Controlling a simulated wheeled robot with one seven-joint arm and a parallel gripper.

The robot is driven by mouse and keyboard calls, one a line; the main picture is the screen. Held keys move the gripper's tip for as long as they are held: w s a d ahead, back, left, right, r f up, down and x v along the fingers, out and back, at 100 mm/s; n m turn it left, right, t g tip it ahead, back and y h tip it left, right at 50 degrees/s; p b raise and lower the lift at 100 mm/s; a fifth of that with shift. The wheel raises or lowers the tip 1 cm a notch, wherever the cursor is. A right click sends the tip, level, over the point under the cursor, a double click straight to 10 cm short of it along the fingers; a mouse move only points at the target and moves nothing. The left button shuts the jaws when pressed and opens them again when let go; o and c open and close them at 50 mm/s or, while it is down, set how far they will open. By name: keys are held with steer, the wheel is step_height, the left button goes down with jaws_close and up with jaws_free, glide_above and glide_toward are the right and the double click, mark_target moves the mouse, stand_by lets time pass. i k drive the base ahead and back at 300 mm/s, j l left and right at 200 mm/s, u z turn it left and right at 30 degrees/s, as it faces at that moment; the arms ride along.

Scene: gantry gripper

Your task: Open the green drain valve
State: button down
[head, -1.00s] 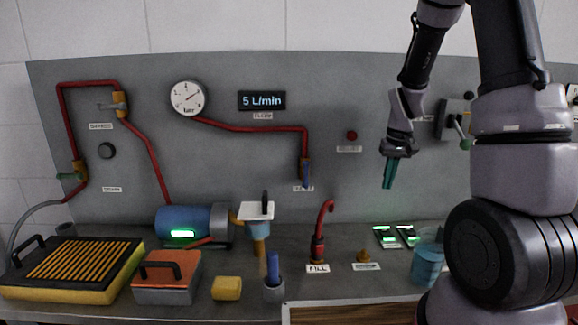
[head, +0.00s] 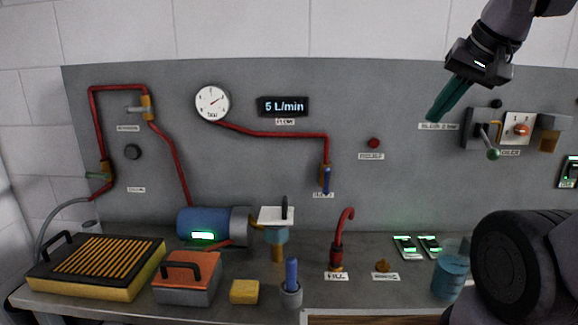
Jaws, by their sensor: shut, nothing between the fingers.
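The green-handled valve (head: 97,176) is at the far left of the grey panel, low on the red pipe. Its small green lever points left from an orange-brown body (head: 105,168), roughly level, and a grey hose runs down from it. My gripper (head: 434,117) is at the upper right, in front of the panel, with its teal fingers closed together and pointing down-left. It is empty and far from the green valve, across most of the panel's width.
A grey-handled valve (head: 139,109) sits above the green one. A black-and-yellow grated tray (head: 100,262) and an orange-lidded box (head: 188,273) stand below on the bench. A blue pump (head: 203,224) and red tap (head: 338,252) stand further right. A lever switch (head: 484,130) is beside my gripper.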

mark_target(107, 176)
steer(key=u, duration=1.7)
